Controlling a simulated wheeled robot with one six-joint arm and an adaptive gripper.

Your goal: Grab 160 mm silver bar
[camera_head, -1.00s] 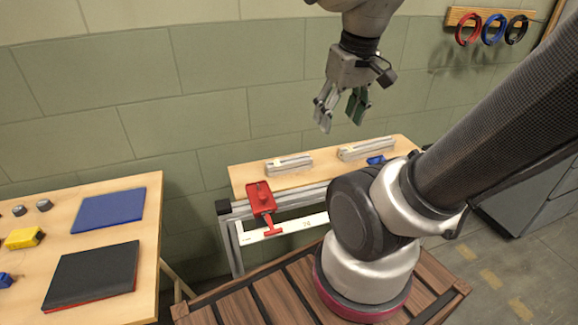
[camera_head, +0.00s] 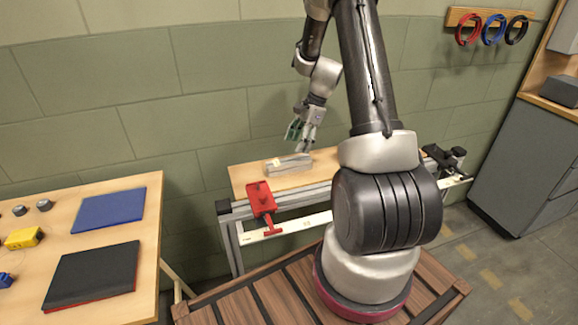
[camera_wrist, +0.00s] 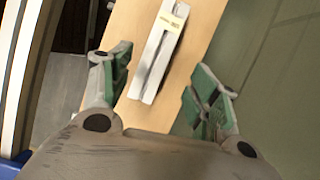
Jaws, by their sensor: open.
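A silver bar (camera_head: 288,165) lies on the narrow wooden bench top against the wall. In the wrist view a silver bar (camera_wrist: 152,62) with a pale label lies lengthwise between my fingers; the label is too small to read. My gripper (camera_head: 301,137) is open and empty, pointing down just above the bar's right part in the head view. In the wrist view the open fingers (camera_wrist: 163,76) appear on either side of the bar, without visible contact. A second silver bar, seen earlier farther right, is now hidden behind my arm.
A red clamp (camera_head: 261,199) sits at the bench's front left, over a metal rail and a white ruler-like strip (camera_head: 285,228). A wooden table (camera_head: 110,200) stands left with blue and black pads. Colored rings (camera_head: 493,29) hang on the wall at upper right.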

